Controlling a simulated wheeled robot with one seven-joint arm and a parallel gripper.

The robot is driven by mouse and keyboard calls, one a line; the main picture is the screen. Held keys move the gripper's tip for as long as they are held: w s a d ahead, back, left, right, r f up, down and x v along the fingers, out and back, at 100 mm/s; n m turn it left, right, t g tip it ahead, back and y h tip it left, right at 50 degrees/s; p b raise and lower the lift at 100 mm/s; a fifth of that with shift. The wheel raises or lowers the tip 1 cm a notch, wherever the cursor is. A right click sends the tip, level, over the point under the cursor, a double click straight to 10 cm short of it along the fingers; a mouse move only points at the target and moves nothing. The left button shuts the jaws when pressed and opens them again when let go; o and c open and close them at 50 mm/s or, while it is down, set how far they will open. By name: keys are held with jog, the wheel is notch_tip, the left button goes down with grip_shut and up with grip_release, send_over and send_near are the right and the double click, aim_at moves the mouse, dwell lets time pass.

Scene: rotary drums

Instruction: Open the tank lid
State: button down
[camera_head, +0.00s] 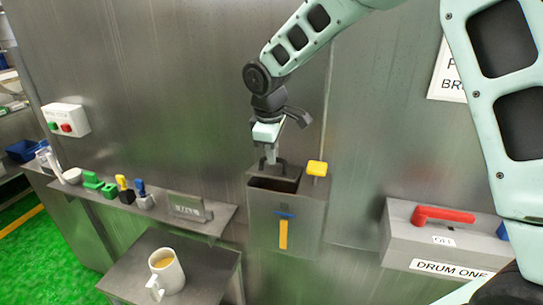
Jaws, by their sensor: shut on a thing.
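The tank is a grey metal box (262,222) on the wall in the middle of the head view, with a yellow and blue strip (283,232) on its front. Its lid has a dark handle (283,166) near the back of the top. A dark gap (272,185) shows at the front of the top, below the handle; how far the lid is tilted is hard to tell. My gripper (271,158) comes down from above and is shut on the handle. The fingertips partly hide the grip.
A yellow knob (317,168) stands on the box's right top, close to my gripper. A grey box with a red handle (442,215) is at the right. A mug (168,272) stands on a low table (207,275). A shelf at left holds several small coloured items.

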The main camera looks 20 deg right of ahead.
jog(key=shift+w+d+r+p, duration=0.45)
jog(key=shift+w+d+r, duration=0.35)
jog(key=shift+w, duration=0.15)
jog(key=shift+w+d+r+p, duration=0.1)
jog(key=shift+w+d+p, duration=0.2)
jog(key=shift+w+d, duration=0.35)
jog(key=shift+w, duration=0.1)
jog(key=c, duration=1.5)
grip_release()
jog(key=shift+o, duration=0.2)
jog(key=shift+w, duration=0.15)
notch_tip(320, 180, up, 17)
jog(key=s+a+b, duration=0.2)
jog(key=s+b, duration=0.1)
jog(key=b, duration=0.1)
jog(key=shift+r, duration=0.15)
jog(key=shift+a, duration=0.1)
